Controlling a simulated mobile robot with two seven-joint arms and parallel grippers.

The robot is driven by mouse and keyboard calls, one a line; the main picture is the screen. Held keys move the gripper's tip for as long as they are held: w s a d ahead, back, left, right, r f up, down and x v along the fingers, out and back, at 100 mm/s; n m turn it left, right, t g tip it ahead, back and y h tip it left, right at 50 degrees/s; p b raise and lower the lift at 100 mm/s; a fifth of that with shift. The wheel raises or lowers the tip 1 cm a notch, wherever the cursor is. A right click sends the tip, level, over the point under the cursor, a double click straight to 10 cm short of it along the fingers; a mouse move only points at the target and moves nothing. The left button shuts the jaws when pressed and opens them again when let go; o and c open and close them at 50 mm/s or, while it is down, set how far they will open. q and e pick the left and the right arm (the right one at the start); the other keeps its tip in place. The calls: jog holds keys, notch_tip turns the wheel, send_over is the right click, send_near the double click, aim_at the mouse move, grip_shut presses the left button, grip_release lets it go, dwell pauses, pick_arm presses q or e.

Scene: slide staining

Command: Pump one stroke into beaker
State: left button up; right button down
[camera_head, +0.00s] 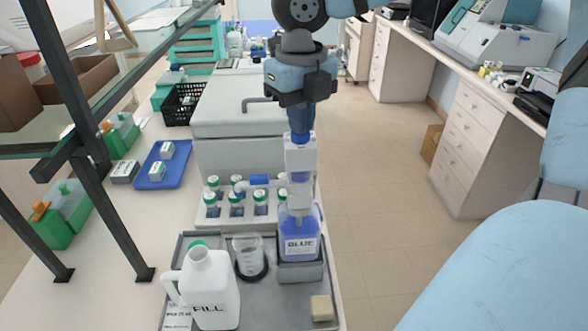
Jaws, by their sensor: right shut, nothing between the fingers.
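The pump bottle (299,245), labelled BLUE and filled with blue liquid, stands upright in a grey holder on the tray. Its spout (245,185) points left, toward the side where the beaker is. The clear beaker (249,258) stands on a dark round base just left of the bottle and looks empty. My right gripper (300,176) points straight down over the bottle, shut with nothing between its fingers. It lines up with the pump head and hides most of it; whether it touches cannot be told. My left gripper is out of view.
The grey tray (262,318) also holds a white jug (211,290) and a small beige block (322,308). A rack of green-capped bottles (212,222) stands behind. A blue tray (162,165) lies left, near a dark shelf frame (110,205).

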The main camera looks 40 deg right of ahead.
jog(key=shift+f, duration=0.1)
dwell(0.3)
jog(key=shift+r+p, duration=0.65)
jog(key=shift+r, duration=1.5)
notch_tip(320, 180, up, 5)
jog(key=shift+p, duration=1.1)
